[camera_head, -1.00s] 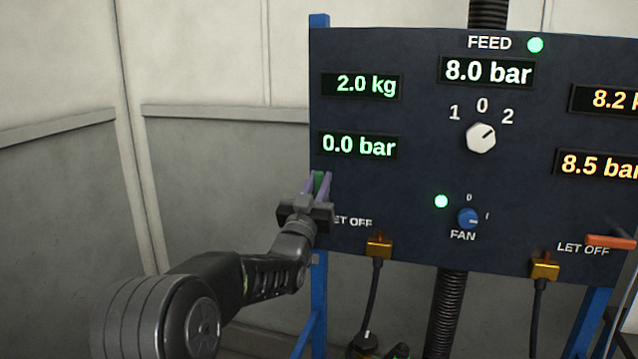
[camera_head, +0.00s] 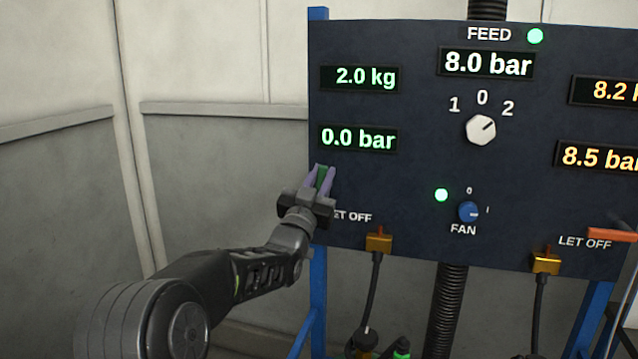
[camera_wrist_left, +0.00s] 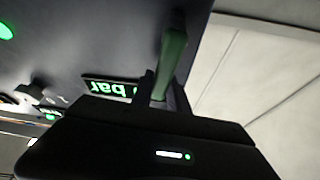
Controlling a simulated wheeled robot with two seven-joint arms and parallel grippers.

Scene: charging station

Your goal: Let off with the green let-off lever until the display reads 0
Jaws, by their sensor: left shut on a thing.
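The green let-off lever (camera_head: 322,180) sits at the left edge of the dark blue panel, above the left "LET OFF" label. My left gripper (camera_head: 319,181) is shut on it, its purple fingers on either side. In the left wrist view the green lever (camera_wrist_left: 170,57) stands up between the dark fingers (camera_wrist_left: 163,88). The lower left display (camera_head: 358,138) reads 0.0 bar in green. The upper left display (camera_head: 361,77) reads 2.0 kg. My right gripper is not in view.
The feed display (camera_head: 486,64) reads 8.0 bar above a white selector knob (camera_head: 480,130). A blue fan knob (camera_head: 468,211) is lower down. An orange lever (camera_head: 612,234) is at the right. Brass fittings with hoses (camera_head: 379,243) hang below the panel. Grey walls stand at left.

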